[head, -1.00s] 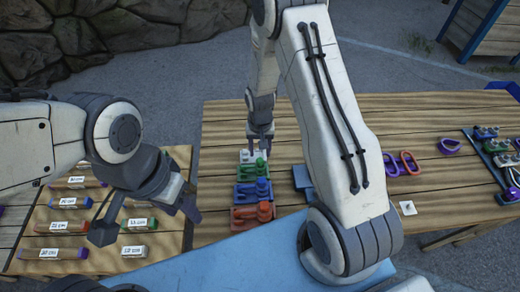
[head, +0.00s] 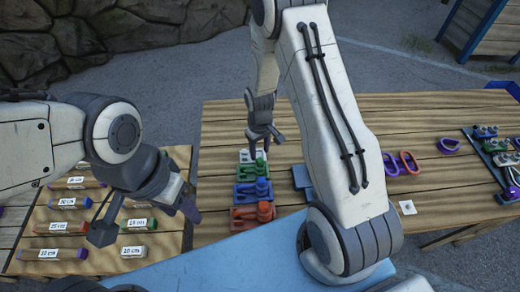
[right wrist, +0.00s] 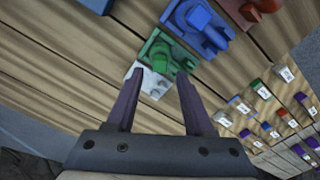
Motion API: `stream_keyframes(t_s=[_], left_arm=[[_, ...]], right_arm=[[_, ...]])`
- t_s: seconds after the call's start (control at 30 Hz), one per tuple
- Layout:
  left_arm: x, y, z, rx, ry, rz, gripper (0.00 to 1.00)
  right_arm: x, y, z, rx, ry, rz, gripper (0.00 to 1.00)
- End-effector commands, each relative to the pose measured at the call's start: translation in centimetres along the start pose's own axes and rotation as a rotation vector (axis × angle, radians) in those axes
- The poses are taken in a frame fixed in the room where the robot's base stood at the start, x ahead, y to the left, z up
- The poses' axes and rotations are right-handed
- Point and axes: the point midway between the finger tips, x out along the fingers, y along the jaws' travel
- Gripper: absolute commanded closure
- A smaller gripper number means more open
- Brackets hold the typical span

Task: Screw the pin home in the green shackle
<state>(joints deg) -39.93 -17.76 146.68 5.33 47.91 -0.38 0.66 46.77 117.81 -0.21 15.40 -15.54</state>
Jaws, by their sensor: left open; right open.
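The green shackle (head: 250,168) sits in its holder on the wooden table, between a white block (head: 253,155) and the blue shackle (head: 252,188). In the right wrist view the green shackle (right wrist: 166,58) lies just beyond the fingertips; its pin cannot be made out clearly. My right gripper (head: 266,143) is open and empty above the white block; in the right wrist view its two fingers (right wrist: 160,82) stand apart, over the white block (right wrist: 150,80). My left gripper (head: 148,220) is open and empty over the left table, far from the green shackle.
An orange shackle (head: 252,213) sits in front of the blue one. Labelled bars (head: 62,227) lie on the left table. Purple and red shackles (head: 408,162) lie right of my right arm. A rack (head: 495,155) stands at the far right.

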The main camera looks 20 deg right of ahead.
Motion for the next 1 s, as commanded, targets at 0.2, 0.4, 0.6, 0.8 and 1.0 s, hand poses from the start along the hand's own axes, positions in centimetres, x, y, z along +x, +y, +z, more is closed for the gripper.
stream_keyframes(t_s=[0.2,0.4,0.6,0.8,1.0], left_arm=[[1.2,-0.1,0.1,0.000,0.000,0.000,0.50],[2.1,-0.1,0.1,0.000,0.000,0.000,0.50],[3.0,-0.2,0.2,0.000,0.000,0.000,0.50],[3.7,-0.3,0.2,0.000,0.000,0.000,0.50],[3.7,-0.3,0.2,0.000,0.000,0.000,0.50]], right_arm=[[1.5,0.0,0.0,0.001,0.000,0.000,0.47],[2.7,0.0,-0.1,0.001,0.000,0.000,0.47],[3.9,0.0,-0.1,0.001,0.000,0.000,0.47],[4.8,0.0,-0.1,0.001,0.000,0.000,0.47],[4.8,0.0,-0.1,0.001,0.000,0.000,0.47]])
